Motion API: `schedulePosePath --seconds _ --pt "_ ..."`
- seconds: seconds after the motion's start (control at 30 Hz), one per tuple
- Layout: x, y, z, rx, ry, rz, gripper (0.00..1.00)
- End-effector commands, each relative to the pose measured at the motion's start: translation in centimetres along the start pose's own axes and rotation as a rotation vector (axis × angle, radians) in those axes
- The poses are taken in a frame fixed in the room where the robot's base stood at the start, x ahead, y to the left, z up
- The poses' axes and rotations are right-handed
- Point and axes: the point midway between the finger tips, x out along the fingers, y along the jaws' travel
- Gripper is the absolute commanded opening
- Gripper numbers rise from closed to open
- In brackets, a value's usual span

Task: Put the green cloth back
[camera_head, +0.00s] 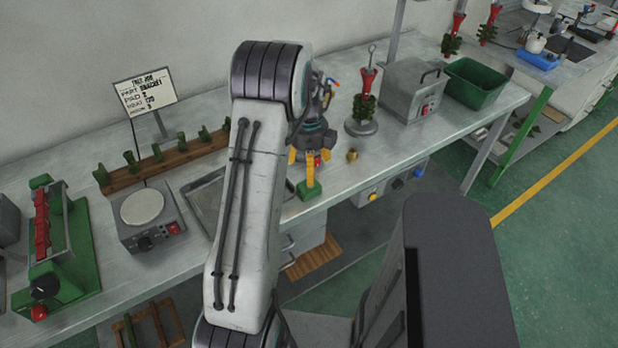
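My gripper (311,157) is dark with yellow parts and is over the bench, just right of my white arm link, which hides part of it. No other clear cloth shows. I cannot see whether the fingers are open or shut.
A hot plate (145,210), a metal tray (206,196) and a green-and-red device (50,245) are on the left. A wax tree on a stand (363,105), a grey machine (413,90) and a green bin (476,83) are on the right. A brass piece (352,155) lies nearby.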

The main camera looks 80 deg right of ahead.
Motion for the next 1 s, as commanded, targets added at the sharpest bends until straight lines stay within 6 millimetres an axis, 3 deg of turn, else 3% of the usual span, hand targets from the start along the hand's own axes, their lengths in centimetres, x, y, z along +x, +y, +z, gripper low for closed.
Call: schedulePosePath --seconds 0.3,0.77,0.87,0.97,1.0 --pt "-3.6 0.0 0.0 0.0 -0.001 -0.001 0.8" --pt "-4.5 0.3 0.2 -0.015 -0.001 -0.001 0.8" --pt "-5.3 1.8 1.0 -0.1 -0.007 -0.007 0.8" --pt "-6.9 5.3 2.6 -0.292 -0.021 -0.021 0.8" --pt "-7.7 7.3 3.3 -0.4 -0.028 -0.029 0.8"
